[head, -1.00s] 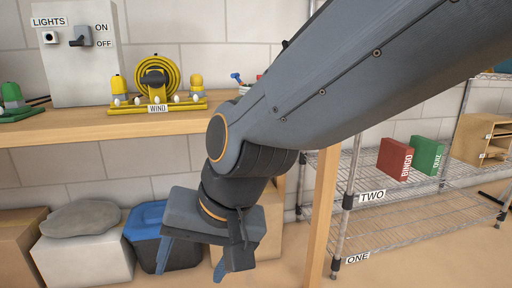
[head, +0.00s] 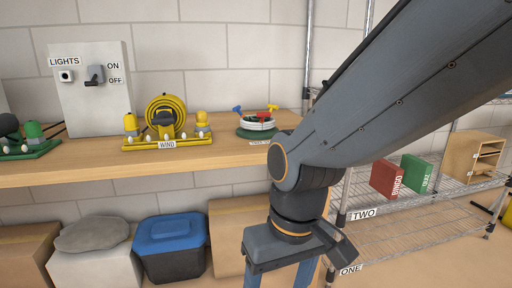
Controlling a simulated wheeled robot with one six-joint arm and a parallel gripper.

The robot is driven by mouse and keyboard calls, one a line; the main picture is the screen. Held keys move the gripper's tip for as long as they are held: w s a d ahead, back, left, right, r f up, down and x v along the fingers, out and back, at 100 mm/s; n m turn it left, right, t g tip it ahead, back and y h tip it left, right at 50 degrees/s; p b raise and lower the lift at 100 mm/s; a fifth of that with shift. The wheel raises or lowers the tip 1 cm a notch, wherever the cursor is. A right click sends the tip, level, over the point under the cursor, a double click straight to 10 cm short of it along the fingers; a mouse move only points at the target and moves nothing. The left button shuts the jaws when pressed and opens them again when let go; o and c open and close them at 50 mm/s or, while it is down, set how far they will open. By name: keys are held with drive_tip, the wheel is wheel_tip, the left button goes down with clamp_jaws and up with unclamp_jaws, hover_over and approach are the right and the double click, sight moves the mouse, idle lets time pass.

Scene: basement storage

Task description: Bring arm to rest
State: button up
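My gripper (head: 280,277) hangs pointing down at the lower middle of the head view, in front of the bench edge and the boxes below it. Its two blue-grey fingers stand apart, with nothing visible between them. The fingertips are cut off by the bottom edge of the picture. My arm comes in from the upper right and covers part of the wire shelving.
A wooden bench (head: 90,172) holds a lights switch box (head: 92,105), a yellow hose winder (head: 165,120) and a green-based item (head: 258,125). Below are cardboard boxes and a blue-lidded bin (head: 168,245). Wire shelving (head: 420,210) at right holds red (head: 387,178) and green boxes (head: 416,173).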

drive_tip(key=s+d+r+m+p, duration=0.1)
drive_tip(key=d+r+m+p, duration=0.1)
drive_tip(key=d+r+p, duration=0.6)
drive_tip(key=s+d+r+m+h+p, duration=0.1)
drive_tip(key=d+r+m+p, duration=0.1)
drive_tip(key=d+r+p, duration=0.5)
wheel_tip(320, 180, up, 6)
drive_tip(key=p, duration=1)
drive_tip(key=shift+d+f+m+p, duration=0.25)
drive_tip(key=shift+d+m+p, duration=0.05)
drive_tip(key=shift+d, duration=0.1)
